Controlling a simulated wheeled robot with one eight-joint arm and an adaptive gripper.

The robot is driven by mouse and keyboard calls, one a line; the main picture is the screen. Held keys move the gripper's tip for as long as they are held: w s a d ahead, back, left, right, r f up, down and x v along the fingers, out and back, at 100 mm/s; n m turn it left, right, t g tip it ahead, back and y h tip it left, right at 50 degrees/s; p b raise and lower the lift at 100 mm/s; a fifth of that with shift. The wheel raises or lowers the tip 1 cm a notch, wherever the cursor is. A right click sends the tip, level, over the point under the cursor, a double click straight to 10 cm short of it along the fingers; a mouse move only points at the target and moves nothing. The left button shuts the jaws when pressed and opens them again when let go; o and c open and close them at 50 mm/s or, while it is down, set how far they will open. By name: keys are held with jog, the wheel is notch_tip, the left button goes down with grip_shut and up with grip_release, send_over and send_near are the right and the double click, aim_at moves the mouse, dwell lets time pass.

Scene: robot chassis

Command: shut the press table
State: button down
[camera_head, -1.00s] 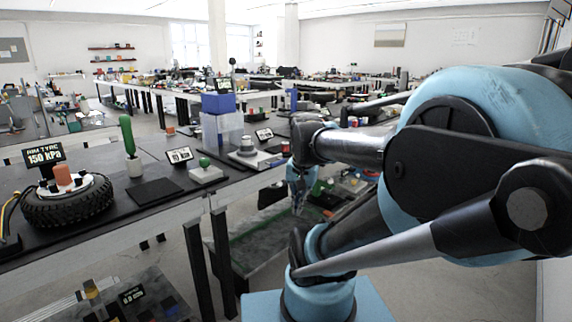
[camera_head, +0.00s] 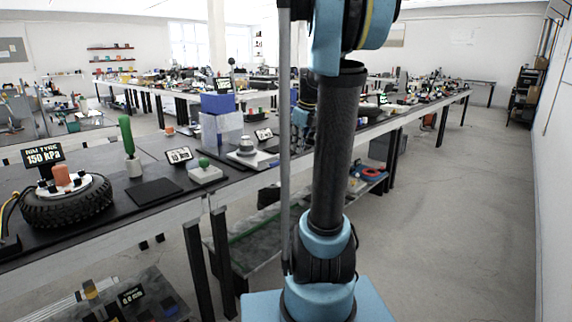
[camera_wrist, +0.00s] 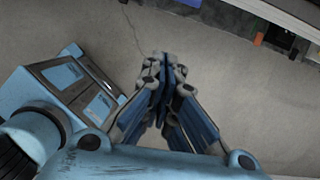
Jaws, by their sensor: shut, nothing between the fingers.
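My gripper (camera_wrist: 163,64) is shut and empty in the wrist view, above bare grey floor. In the head view it is mostly hidden behind my upright arm; a dark and blue part beside the column seems to belong to it. I cannot tell for sure which item is the press table. A blue block (camera_head: 218,103) with a dark display on top stands over a clear box (camera_head: 221,128) on the workbench (camera_head: 115,228), left of my arm. My gripper touches nothing in the wrist view.
A tyre (camera_head: 68,204) with a 150 kPa display, a green-handled tool (camera_head: 127,136), a black pad (camera_head: 154,191), a green-knobbed plate (camera_head: 206,173) and a grey round knob (camera_head: 246,146) stand along the bench. A lower shelf holds a red ring (camera_head: 371,172). The floor at right is clear.

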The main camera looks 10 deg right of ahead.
jog(key=w+a+f, duration=0.3)
jog(key=w+f, duration=0.3)
jog(key=f, duration=0.2)
jog(key=shift+a+f+m, duration=0.25)
jog(key=shift+f+m, duration=0.05)
jog(key=shift+f, duration=0.1)
dwell(0.5)
